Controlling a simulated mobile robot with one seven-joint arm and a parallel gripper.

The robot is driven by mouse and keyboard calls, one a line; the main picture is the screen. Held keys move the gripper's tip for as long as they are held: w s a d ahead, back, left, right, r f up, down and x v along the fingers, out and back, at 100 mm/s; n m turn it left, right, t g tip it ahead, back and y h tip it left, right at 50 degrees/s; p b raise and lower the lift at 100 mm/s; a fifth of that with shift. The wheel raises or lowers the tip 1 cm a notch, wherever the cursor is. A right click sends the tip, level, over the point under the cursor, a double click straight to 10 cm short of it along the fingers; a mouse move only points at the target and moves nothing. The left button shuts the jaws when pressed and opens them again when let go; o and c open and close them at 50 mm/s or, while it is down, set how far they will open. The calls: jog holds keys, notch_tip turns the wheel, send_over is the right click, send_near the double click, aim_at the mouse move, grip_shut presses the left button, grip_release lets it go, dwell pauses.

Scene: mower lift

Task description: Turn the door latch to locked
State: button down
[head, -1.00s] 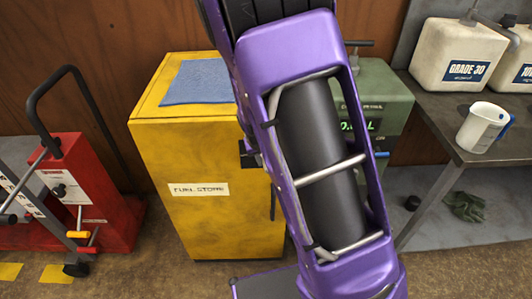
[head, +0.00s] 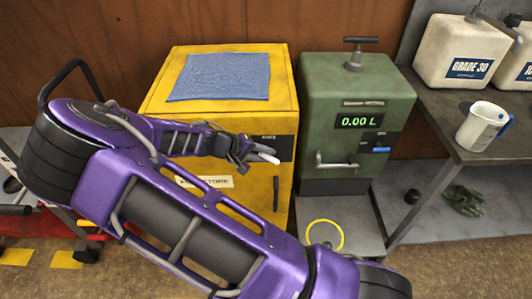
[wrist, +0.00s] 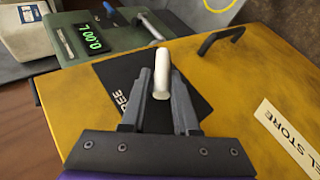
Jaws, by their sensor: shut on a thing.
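The door latch is a short white lever (wrist: 161,66) on a dark plate (wrist: 112,84) fixed to the yellow fuel store cabinet (wrist: 230,75). The word "FREE" is partly readable on the plate in the wrist view. My gripper (wrist: 161,84) is shut on the white lever, one finger on each side of it. In the head view my gripper (head: 247,152) reaches the cabinet's upper right front from the left, and the lever's pale tip (head: 270,158) shows just past the fingers. The plate (head: 286,148) is partly covered by my gripper there.
The cabinet has a dark door handle (head: 276,194) below the latch and a blue cloth (head: 220,77) on top. A green dispenser (head: 350,90) reading 0.00 L stands close on the right. A bench (head: 465,150) with a white jug (head: 482,127) is further right.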

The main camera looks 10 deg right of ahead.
jog(key=f+h+b, duration=0.1)
jog(key=h, duration=0.1)
jog(key=n+h+b, duration=0.1)
jog(key=h, duration=0.1)
jog(key=shift+a+f, duration=0.35)
jog(key=shift+a, duration=0.05)
jog(key=shift+f+n+h+b, duration=0.2)
jog(key=shift+n+h+b, duration=0.4)
jog(key=shift+h+b, duration=0.65)
jog(key=shift+d+h, duration=0.1)
jog(key=shift+h, duration=0.25)
jog(key=c, duration=0.8)
grip_release()
jog(key=shift+o, duration=0.2)
jog(key=shift+r, duration=0.15)
jog(key=shift+a+r, duration=0.1)
jog(key=shift+a, duration=0.1)
jog(key=s+a, duration=0.3)
jog(key=a, duration=1.3)
jog(key=shift+a+r, duration=0.3)
jog(key=shift+r, duration=0.15)
jog(key=shift+r, duration=0.1)
